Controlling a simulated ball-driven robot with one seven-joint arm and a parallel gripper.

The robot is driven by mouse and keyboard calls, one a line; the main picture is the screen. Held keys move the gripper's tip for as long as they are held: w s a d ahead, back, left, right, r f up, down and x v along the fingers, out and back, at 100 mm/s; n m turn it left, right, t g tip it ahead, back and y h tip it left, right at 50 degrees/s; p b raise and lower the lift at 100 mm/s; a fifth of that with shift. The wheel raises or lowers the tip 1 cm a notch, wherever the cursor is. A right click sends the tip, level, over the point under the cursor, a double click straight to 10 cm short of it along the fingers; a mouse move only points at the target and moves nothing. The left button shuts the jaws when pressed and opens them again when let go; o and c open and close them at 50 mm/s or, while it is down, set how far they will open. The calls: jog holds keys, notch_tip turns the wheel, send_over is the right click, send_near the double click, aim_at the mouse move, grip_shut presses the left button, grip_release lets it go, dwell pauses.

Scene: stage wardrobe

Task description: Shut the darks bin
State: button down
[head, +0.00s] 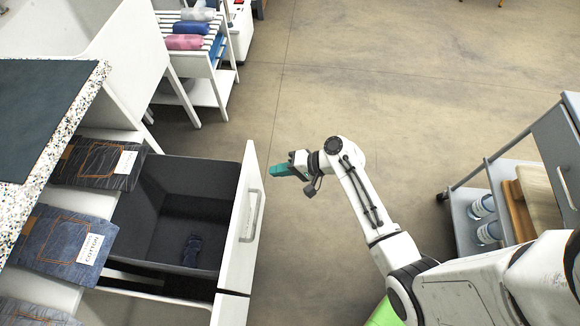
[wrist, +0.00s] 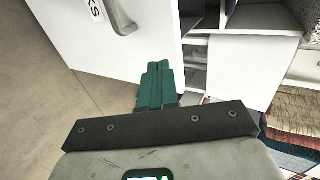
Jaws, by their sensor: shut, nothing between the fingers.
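The darks bin (head: 170,262) is a dark grey tub in a pull-out drawer, standing open on the left in the head view. A dark folded cloth (head: 192,250) lies inside it. Its white front panel (head: 237,225) carries a grey bar handle (head: 252,214). In the wrist view the white panel (wrist: 98,48) and its handle (wrist: 122,18) show at the top left, with part of a label. My gripper (head: 278,171), with teal fingers, is shut and empty, to the right of the panel's far end and apart from it. The fingers (wrist: 155,78) also show in the wrist view.
A white rack (head: 213,75) with rolled cloths stands at the back. The floor between is clear.

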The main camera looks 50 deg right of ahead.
aim_at(247, 173)
jog(key=x, duration=0.3)
jog(key=r+x, duration=0.1)
jog(key=x, duration=0.1)
jog(key=shift+w+a, duration=0.8)
jog(key=shift+w, duration=0.15)
jog(key=shift+w, duration=0.1)
jog(key=shift+w+a, duration=0.2)
jog(key=shift+a, duration=0.05)
jog(key=w+a+b, duration=0.7)
jog(key=w+a, duration=0.2)
jog(key=w, duration=0.3)
jog(key=w+a+b, duration=0.6)
jog(key=w+a, duration=0.3)
jog(key=w, duration=0.4)
jog(key=shift+w+a+b, duration=0.2)
jog(key=shift+w+b, duration=0.05)
jog(key=shift+b, duration=0.15)
